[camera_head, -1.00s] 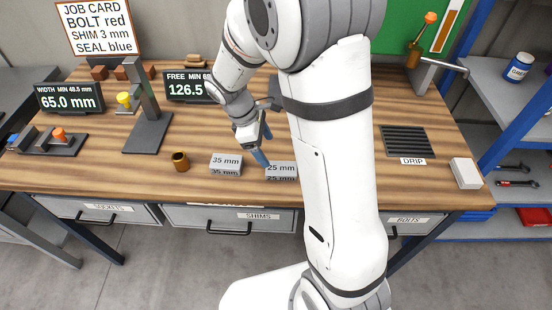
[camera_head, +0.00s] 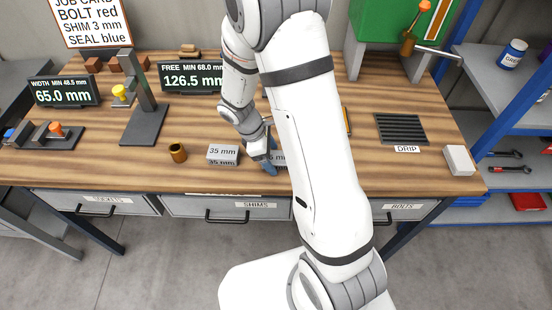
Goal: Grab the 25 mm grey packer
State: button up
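The grey 25 mm packer (camera_head: 281,158) lies on the bench near the front edge, partly hidden by my gripper and my arm. Its label shows only in part. My gripper (camera_head: 268,160) points down at the packer's left part, with a blue finger in front of it. My arm hides some of the gripper, and I cannot tell whether the fingers touch the packer or are closed on it. The grey 35 mm packer (camera_head: 222,152) lies just to the left, apart from my gripper.
A small brown cup (camera_head: 178,153) stands left of the packers. A dark stand (camera_head: 145,122) and the displays (camera_head: 193,77) are behind. A drip grate (camera_head: 402,129) and a white block (camera_head: 459,160) are at the right.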

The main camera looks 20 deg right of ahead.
jog(key=c, duration=1.1)
